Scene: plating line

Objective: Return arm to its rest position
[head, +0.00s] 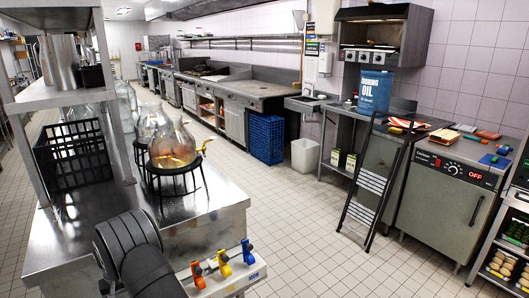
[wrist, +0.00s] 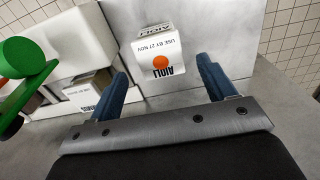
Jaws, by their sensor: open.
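In the wrist view my gripper (wrist: 163,78) is open, with its two blue fingers spread apart and nothing held between them. A white carton labelled AIOLI (wrist: 153,45), with an orange dot and a use-by date, stands on a grey metal surface beyond the fingers. It appears between them in the picture, clear of both. The gripper's fingers do not show in the head view; only a dark arm part of mine (head: 135,252) shows at the lower left.
A second carton (wrist: 88,92) sits in a white holder (wrist: 70,45) at left, beside a green round-ended part (wrist: 22,62). In the head view, a glass vessel (head: 172,145) on a black stand, a black crate (head: 72,155) and coloured taps (head: 222,262) crowd the near counter. The tiled floor is open.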

